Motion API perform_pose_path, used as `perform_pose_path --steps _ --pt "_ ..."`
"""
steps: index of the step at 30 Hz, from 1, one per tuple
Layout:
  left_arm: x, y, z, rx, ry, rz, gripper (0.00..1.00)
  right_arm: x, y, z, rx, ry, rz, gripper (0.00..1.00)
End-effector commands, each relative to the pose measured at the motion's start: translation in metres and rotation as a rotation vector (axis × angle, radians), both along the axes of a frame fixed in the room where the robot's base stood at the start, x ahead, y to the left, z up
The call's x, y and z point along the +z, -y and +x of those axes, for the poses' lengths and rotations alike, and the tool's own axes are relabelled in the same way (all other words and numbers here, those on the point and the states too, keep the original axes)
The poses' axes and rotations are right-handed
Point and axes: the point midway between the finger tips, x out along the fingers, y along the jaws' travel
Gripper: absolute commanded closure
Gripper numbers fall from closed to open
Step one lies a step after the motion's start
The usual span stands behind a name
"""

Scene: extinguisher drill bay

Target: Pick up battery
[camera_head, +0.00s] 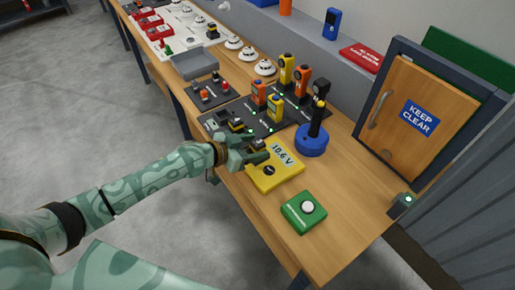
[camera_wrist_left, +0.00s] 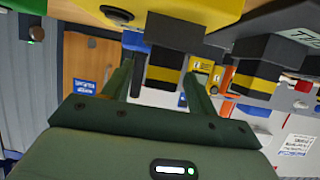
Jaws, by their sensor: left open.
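A black battery with yellow bands (camera_wrist_left: 165,72) shows between the fingers of my left gripper in the left wrist view. In the head view a small dark block (camera_head: 258,143), apparently this battery, sits at the far end of the yellow tester (camera_head: 288,178) reading 10.6 V. My left gripper (camera_head: 256,149) is open, its fingers either side of the battery; I cannot tell whether they touch it. Another banded battery (camera_wrist_left: 256,76) shows to the right in the wrist view. A similar one (camera_head: 236,125) stands on the dark charging plate (camera_head: 211,117). My right gripper is not in view.
Orange and yellow radios (camera_head: 259,92) stand on dark plates behind the gripper. A blue round base with a black upright (camera_head: 311,141) stands right of the tester. A green box with a white button (camera_head: 303,212) is near the front.

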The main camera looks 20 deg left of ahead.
Motion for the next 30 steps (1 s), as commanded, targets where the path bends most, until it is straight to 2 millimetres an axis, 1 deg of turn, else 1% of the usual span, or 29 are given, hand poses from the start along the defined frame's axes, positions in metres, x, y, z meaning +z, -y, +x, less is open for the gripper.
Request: perform_pose_path --steps 1,4,11,12,14,15,17,20,26,30 --pt "-0.003 0.003 0.007 0.002 0.001 -0.001 0.42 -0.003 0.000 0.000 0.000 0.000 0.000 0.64" --pt "-0.007 0.008 0.012 0.001 0.001 0.001 0.42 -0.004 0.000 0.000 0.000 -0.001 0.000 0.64" --pt "-0.007 0.009 0.013 0.001 0.002 0.002 0.42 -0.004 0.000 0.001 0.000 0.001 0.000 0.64" --pt "-0.007 0.009 0.013 0.001 0.001 0.001 0.53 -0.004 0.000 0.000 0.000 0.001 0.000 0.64" --pt "-0.007 0.009 0.013 0.001 0.001 0.001 0.70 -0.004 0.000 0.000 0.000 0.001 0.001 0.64" --pt "-0.007 0.009 0.013 0.001 0.001 0.001 0.81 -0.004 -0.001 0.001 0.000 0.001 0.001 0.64" --pt "-0.007 0.009 0.013 0.001 0.001 0.001 0.97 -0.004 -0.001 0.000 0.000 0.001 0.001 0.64" --pt "-0.007 0.009 0.014 0.001 0.003 0.000 1.00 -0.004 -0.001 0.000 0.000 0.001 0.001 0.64" --pt "-0.005 0.009 0.014 0.002 0.003 0.000 1.00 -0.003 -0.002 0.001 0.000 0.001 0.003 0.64" --pt "0.007 0.009 0.014 0.002 0.005 0.001 1.00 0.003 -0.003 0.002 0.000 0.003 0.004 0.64"
